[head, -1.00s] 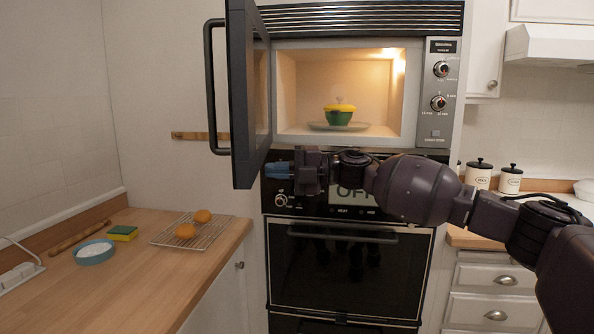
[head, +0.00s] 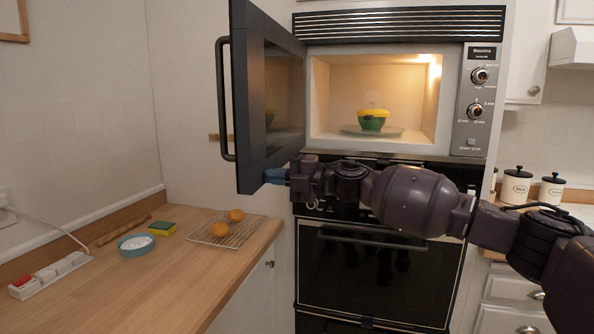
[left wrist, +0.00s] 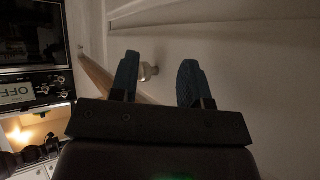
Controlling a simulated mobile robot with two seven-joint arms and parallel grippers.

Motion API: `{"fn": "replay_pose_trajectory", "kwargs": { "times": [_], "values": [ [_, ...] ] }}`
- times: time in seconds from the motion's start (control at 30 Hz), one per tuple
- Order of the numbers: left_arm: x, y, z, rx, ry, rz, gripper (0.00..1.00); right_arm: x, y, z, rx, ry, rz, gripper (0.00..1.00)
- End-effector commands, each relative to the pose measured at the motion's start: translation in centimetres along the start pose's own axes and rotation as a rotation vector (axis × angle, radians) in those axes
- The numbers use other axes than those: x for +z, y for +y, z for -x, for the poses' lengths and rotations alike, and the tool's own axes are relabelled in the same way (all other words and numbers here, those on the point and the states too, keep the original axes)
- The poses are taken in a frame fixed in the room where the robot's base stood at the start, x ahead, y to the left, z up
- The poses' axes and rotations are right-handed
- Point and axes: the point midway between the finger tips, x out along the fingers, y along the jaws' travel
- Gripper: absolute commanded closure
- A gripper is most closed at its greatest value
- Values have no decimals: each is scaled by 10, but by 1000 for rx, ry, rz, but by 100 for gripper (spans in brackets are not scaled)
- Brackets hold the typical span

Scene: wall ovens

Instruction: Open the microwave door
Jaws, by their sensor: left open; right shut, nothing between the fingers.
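The microwave door (head: 263,95) stands swung wide open to the left, its dark handle (head: 224,100) on the far left side. The lit microwave cavity (head: 340,85) holds a green and yellow pot (head: 372,120) on a glass plate (head: 350,129). My right gripper (head: 275,176) is shut and empty, its blue fingertips at the lower edge of the door; whether they touch it I cannot tell. My left gripper (left wrist: 157,82) is open and empty in the left wrist view, with a white cabinet front and a knob (left wrist: 148,71) beyond its fingers. It is out of the head view.
A lower oven (head: 375,270) is closed below the microwave. The wooden counter (head: 180,285) at left holds a wire rack (head: 240,235) with two orange fruits, a sponge (head: 162,229), a blue bowl (head: 136,246) and a power strip (head: 50,275). Canisters (head: 516,187) stand at right.

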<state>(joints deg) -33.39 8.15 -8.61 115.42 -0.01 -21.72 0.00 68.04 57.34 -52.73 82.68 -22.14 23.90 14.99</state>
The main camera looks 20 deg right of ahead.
Motion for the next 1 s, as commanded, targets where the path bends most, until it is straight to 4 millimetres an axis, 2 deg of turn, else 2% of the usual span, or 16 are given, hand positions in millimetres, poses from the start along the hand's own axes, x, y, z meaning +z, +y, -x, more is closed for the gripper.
{"fn": "replay_pose_trajectory", "kwargs": {
  "times": [0.03,0.2,0.4,0.77,1.0],
  "values": [
    [0,-1,3,-2,-5,1,57,-4,6,-12,3,-9,2,100],
    [14,-2,8,-5,-30,4,57,-3,0,-45,2,-22,0,100],
    [16,-2,9,-6,-33,4,57,-4,-1,-68,-1,-22,1,100],
    [7,-2,7,-4,-17,3,57,-4,-2,-71,-2,-23,1,100],
    [-1,-2,6,-4,-6,2,57,-3,-1,-66,-2,-23,0,100]
  ]
}}
